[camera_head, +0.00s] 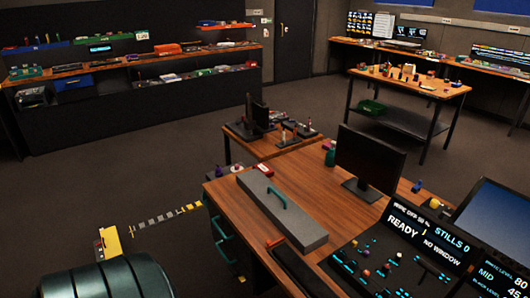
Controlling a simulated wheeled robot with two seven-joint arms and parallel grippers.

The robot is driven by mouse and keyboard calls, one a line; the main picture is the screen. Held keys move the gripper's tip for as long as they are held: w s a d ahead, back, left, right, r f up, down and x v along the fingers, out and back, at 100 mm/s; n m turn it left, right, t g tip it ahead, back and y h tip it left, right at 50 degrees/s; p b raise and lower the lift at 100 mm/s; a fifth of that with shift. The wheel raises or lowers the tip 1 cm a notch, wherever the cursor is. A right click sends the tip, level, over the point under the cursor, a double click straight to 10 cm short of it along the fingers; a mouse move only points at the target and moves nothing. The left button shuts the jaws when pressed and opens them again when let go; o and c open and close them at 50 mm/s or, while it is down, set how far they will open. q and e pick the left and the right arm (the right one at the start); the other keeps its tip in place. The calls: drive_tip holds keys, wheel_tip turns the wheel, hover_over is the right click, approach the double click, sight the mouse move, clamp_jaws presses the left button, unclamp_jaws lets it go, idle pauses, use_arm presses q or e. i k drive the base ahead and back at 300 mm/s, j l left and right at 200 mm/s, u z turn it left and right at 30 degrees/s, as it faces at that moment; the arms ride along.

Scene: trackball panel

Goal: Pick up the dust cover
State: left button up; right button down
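A long grey box-shaped cover with a teal handle on top, which looks like the dust cover (300,228), lies on the wooden desk (228,208) in the head view. It sits near the desk's left side, left of the control panel (350,264) with its lit buttons and coloured knobs. Nothing touches its handle (268,197). Neither of my grippers shows in this view. I cannot tell what lies under the cover.
A black monitor (370,158) stands behind the cover. A long dark tray (295,265) lies in front of it. Lit screens (432,235) rise at the right. A yellow object (111,243) is on the floor at left. Other benches stand further back, with open floor between.

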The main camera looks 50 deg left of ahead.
sight(306, 234)
drive_tip(key=j, duration=0.9)
drive_tip(key=k+j, duration=0.15)
drive_tip(key=j, duration=0.75)
